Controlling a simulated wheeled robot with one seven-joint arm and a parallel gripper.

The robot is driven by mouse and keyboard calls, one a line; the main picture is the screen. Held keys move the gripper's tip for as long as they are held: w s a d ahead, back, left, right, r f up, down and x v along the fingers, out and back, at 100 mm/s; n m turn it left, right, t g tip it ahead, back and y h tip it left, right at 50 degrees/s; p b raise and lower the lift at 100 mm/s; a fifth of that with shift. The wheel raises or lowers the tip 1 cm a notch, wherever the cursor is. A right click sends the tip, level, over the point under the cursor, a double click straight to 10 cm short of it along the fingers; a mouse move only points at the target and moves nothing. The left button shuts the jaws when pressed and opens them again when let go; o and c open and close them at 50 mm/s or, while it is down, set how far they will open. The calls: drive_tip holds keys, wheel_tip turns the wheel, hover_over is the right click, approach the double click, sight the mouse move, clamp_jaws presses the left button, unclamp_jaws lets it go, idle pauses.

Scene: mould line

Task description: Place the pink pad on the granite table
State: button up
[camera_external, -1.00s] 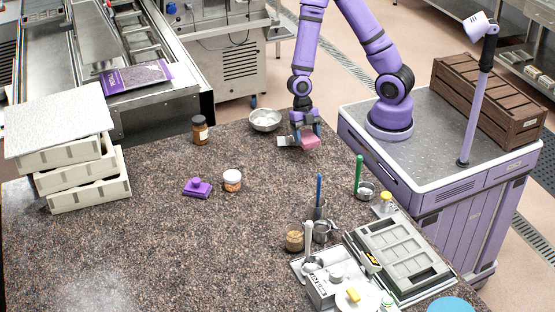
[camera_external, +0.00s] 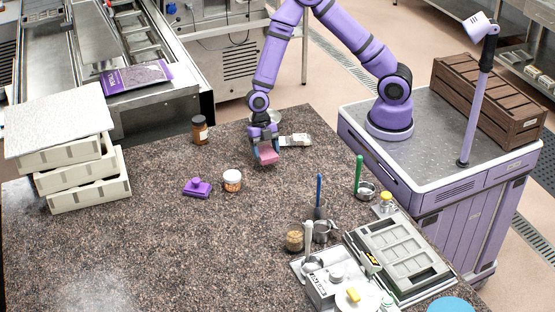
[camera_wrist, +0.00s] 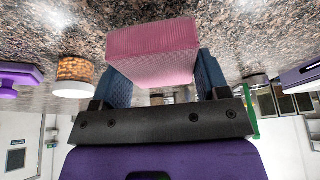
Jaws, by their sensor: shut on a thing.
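The pink pad (camera_external: 268,156) is held in my gripper (camera_external: 266,150) above the granite table (camera_external: 150,240), in the upper middle of the external view. In the wrist view the pink pad (camera_wrist: 153,52) is a ribbed pink block between the two blue fingers of my gripper (camera_wrist: 158,82). The fingers are shut on its sides. The granite table top (camera_wrist: 60,25) fills the upper part of the wrist view. I cannot tell the exact gap between the pad and the table.
Cups and a scale (camera_external: 335,285) crowd the front right. The left-front table is clear.

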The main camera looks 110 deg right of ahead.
drive_tip(key=shift+w+d+f, duration=0.1)
drive_tip(key=shift+w, duration=0.45)
drive_tip(key=shift+f, duration=1.7)
drive_tip(key=shift+f, duration=0.1)
drive_tip(key=o, duration=0.9)
